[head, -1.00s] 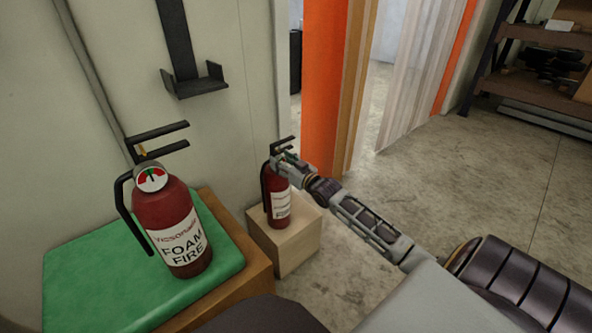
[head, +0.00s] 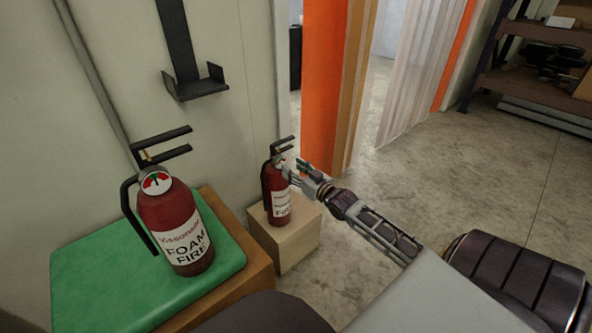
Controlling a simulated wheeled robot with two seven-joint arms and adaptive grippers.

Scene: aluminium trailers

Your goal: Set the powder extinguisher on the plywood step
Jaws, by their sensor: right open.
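A smaller red extinguisher (head: 279,198) stands upright on the plywood step (head: 290,246), a pale wooden block on the floor against the wall. Its label is too small to read in full. My right gripper (head: 296,168) is open just to the right of the extinguisher's upper part; I cannot tell whether it still touches. A larger red extinguisher (head: 177,226) labelled foam stands upright on a green pad (head: 95,285) at the left. My left gripper does not show.
The green pad lies on a wooden box (head: 247,287). An empty black wall bracket (head: 195,86) hangs above. An orange door post (head: 322,90) and strip curtain (head: 420,75) stand behind. Shelving (head: 530,85) is at the far right. The floor right of the step is clear.

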